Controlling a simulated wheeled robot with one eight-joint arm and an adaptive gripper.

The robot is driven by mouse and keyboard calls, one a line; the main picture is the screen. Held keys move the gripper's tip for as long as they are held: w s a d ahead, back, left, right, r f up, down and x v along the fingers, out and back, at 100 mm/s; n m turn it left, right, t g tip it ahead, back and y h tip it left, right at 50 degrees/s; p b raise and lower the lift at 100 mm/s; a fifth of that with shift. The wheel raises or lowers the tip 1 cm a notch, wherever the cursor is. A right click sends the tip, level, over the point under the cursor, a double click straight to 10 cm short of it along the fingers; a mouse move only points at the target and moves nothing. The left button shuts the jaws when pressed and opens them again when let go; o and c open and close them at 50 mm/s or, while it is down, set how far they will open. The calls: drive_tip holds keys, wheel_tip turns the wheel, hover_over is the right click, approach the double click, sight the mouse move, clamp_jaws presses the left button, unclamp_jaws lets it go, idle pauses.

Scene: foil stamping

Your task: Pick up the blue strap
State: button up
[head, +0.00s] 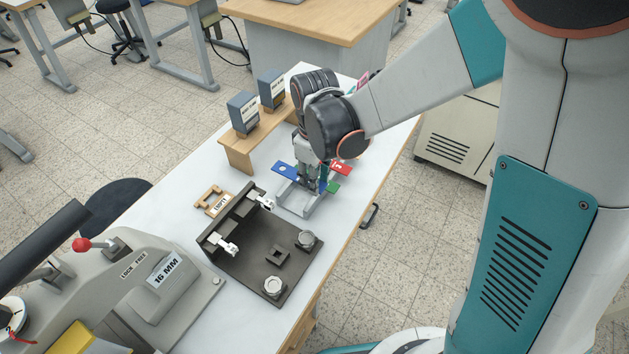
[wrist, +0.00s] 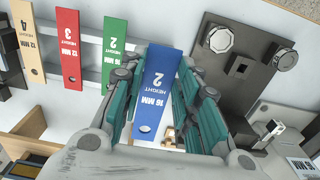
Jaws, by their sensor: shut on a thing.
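I cannot tell whether the strap still touches the rack. A green strap (wrist: 113,50), a red strap (wrist: 69,48) and a tan strap (wrist: 31,45) lie side by side on the rack, left of the blue one in the wrist view.
A dark fixture plate (head: 247,262) with knobs and white clamps stands close in front of the rack. A wooden shelf (head: 240,155) with two grey boxes is behind left. A stamping press (head: 150,290) labelled "16 MM" stands at the near left. The table's right edge is close.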

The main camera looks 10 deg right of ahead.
wheel_tip(320, 180, up, 11)
drive_tip(key=p, duration=0.6)
drive_tip(key=shift+p, duration=0.3)
drive_tip(key=shift+r, duration=0.2)
drive_tip(key=shift+r+p, duration=0.95)
drive_tip(key=shift+r, duration=0.45)
wheel_tip(320, 180, up, 3)
drive_tip(key=shift+p, duration=0.95)
drive_tip(key=shift+f, duration=0.1)
